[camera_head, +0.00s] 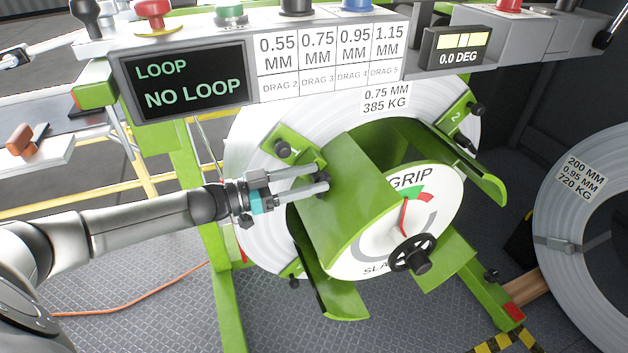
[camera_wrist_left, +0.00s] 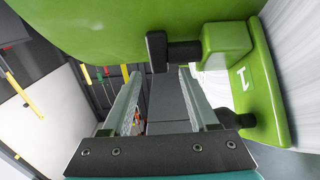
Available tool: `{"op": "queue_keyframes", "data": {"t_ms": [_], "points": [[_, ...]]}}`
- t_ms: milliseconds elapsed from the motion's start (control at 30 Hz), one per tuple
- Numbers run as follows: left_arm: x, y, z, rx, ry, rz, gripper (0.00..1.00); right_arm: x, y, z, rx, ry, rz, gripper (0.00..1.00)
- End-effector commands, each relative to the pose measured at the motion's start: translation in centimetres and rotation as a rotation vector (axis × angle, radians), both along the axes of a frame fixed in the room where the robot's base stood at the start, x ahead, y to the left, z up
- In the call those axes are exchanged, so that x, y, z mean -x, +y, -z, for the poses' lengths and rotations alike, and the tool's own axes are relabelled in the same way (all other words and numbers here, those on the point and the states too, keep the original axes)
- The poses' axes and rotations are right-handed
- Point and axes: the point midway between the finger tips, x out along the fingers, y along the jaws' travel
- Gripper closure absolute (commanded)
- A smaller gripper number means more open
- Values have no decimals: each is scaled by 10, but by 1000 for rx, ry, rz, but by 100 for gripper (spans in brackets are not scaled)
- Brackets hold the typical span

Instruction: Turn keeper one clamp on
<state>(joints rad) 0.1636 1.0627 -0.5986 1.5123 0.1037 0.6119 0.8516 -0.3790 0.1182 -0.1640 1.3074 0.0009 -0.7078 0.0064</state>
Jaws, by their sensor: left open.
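Keeper one (camera_head: 292,146) is a green plate marked 1 at the upper left of the white coil (camera_head: 258,125). In the left wrist view keeper one (camera_wrist_left: 262,85) is at the right, with a black clamp handle (camera_wrist_left: 157,52) on a short stem and a black knob (camera_wrist_left: 236,120). My left gripper (camera_head: 322,180) is open, its fingers pointing at the green drum beside keeper one. In the wrist view the gripper (camera_wrist_left: 162,74) has its fingertips just short of the handle, which lies roughly ahead of the gap. Contact cannot be told. My right gripper is out of view.
The grip dial (camera_head: 405,220) with a black handwheel (camera_head: 413,254) faces front. Keeper two (camera_head: 455,118) is at the upper right. A control panel with a NO LOOP display (camera_head: 184,82) hangs above my arm. Another coil (camera_head: 590,235) stands at the right. An orange cable (camera_head: 130,302) lies on the floor.

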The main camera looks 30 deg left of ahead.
Motion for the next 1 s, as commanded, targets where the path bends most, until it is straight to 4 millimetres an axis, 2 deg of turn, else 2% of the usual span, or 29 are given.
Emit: {"op": "queue_keyframes", "data": {"t_ms": [200,500,1000], "points": [[-9,-8,0,0,0,0,40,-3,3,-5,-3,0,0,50],[-9,-8,0,0,0,0,41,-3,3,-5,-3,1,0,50],[-9,-8,0,0,0,0,97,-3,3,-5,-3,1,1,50]]}}
